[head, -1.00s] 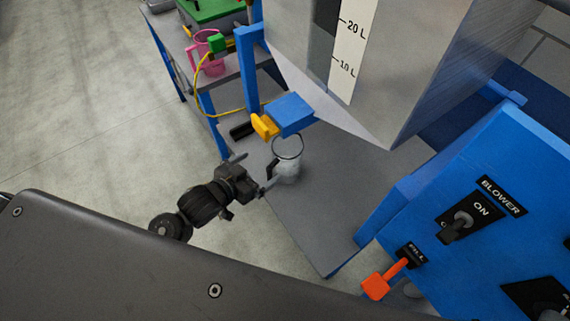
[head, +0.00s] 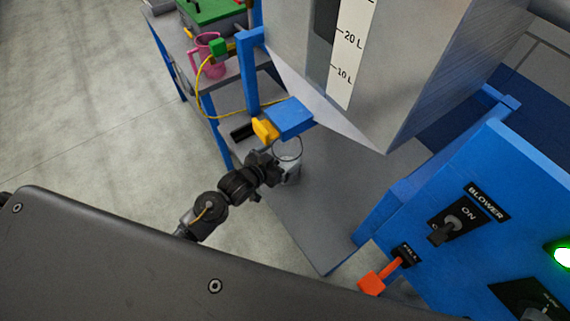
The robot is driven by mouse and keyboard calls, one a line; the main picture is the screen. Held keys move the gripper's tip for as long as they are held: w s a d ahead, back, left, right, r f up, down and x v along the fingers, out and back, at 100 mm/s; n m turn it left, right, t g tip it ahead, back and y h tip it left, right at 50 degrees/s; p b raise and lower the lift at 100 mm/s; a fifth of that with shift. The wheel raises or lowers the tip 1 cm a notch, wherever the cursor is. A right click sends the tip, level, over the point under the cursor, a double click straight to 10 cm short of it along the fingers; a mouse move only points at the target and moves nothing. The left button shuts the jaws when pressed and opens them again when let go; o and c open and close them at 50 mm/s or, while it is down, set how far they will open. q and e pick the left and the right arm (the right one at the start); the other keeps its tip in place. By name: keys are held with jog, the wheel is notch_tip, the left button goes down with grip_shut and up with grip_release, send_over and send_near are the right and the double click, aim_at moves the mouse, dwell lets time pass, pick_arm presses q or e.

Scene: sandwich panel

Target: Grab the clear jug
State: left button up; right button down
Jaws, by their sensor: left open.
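The clear jug (head: 289,152) stands upright on the grey shelf below the hopper, under the blue and yellow spout. Its lower left side and handle are hidden behind my left gripper. My left gripper (head: 276,172) is at the jug's left side, at the handle side, with its jaws open. I cannot tell whether the fingers touch the jug or straddle the handle. My right gripper is out of view.
The blue spout block (head: 290,116) and yellow piece (head: 265,130) hang just above the jug. The metal hopper (head: 395,75) is above right. A blue control panel (head: 455,215) stands at right. A pink jug (head: 208,52) is on the back table.

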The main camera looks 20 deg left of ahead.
pick_arm(q)
jog(key=shift+w, duration=0.1)
jog(key=c, duration=1.2)
jog(key=shift+c, duration=0.2)
jog(key=shift+r, duration=0.1)
